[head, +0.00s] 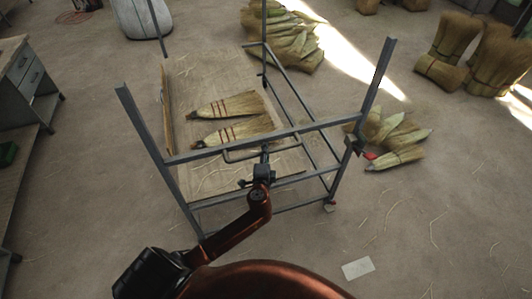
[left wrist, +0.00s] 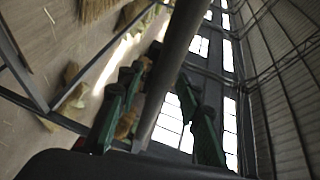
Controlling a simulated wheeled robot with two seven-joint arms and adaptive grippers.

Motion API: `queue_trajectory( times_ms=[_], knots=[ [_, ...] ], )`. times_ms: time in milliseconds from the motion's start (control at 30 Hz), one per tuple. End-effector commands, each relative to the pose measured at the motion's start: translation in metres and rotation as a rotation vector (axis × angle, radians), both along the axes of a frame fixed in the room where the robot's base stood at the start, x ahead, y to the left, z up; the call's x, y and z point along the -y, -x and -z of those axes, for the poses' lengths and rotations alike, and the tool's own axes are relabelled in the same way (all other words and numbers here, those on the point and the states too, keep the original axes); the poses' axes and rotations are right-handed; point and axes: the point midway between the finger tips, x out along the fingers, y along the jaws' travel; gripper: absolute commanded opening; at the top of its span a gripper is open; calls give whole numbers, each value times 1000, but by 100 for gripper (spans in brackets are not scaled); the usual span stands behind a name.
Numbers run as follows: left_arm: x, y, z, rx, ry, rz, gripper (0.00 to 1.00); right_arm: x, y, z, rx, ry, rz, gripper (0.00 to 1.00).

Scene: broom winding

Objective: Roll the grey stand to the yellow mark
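The grey stand (head: 240,143) is a metal frame with upright posts and a small wheel at its near right foot. Two straw brooms (head: 232,105) lie on its board. My left gripper (head: 262,165) is at the near side of the stand, by the bar below the top rail. In the left wrist view its green fingers (left wrist: 160,120) are spread, with a grey bar (left wrist: 172,65) passing between or in front of them; a gap shows on the right finger's side. Contact cannot be told. My right gripper is not in view. I see no yellow mark.
Straw bundles (head: 398,138) lie on the floor right of the stand, with more bundles (head: 285,42) behind it. A drawer bench (head: 30,78) stands left. A pale plate (head: 358,268) lies on the floor at lower right. Floor on the right front is mostly clear.

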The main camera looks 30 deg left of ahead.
Motion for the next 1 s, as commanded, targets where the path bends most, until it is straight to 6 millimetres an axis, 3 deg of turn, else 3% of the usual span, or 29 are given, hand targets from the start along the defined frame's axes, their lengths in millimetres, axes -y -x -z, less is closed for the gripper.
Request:
queue_trajectory(
  times_ms=[133,600,1000],
  knots=[
    [0,0,0,0,0,0,33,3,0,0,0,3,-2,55],
    [0,0,0,-1,0,0,1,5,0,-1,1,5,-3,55],
    [0,1,1,-2,1,0,0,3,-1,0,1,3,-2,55]
  ],
)
